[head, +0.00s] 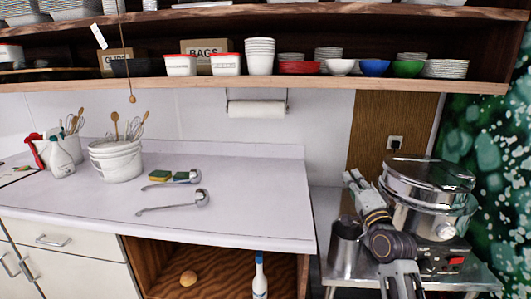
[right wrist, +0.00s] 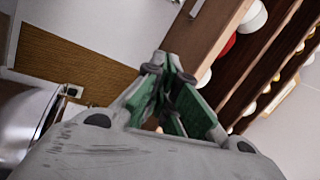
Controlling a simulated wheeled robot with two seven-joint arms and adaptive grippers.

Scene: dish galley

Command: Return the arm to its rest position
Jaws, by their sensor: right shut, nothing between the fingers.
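My right gripper (head: 353,178) is raised in the head view, at the left of the large silver pot and above a metal cylinder. Its arm comes up from the bottom right. In the right wrist view its green-padded fingers (right wrist: 168,75) come together at the tips, shut with nothing between them. The fingers point up toward the wall and shelf, apart from any object. My left gripper is in neither view.
The silver pot (head: 430,182) and the metal cylinder (head: 345,243) stand on a steel side table (head: 475,280). The white counter (head: 255,190) holds two ladles, sponges and utensil buckets at left; its right part is clear. A loaded shelf (head: 300,83) hangs above.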

